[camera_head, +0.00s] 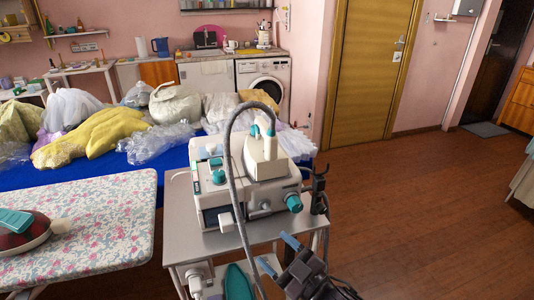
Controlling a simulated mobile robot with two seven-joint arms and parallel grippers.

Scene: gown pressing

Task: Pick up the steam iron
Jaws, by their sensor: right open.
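A steam iron (32,236) with a teal top and a dark red body rests on the flowered ironing board (105,215) at the left edge of the head view. Part of it is cut off by the frame. My right gripper (279,254) is at the bottom centre, in front of the metal cart, well to the right of the iron. Its two blue-tipped fingers are apart, with nothing seen between them. My left gripper is not in view.
A white machine with teal knobs (255,190) stands on the grey metal cart (185,225). A grey hose (231,180) arches over it. A teal item (239,283) lies below. Bagged clothes (95,138) cover a blue surface behind. The wooden floor (430,220) at right is clear.

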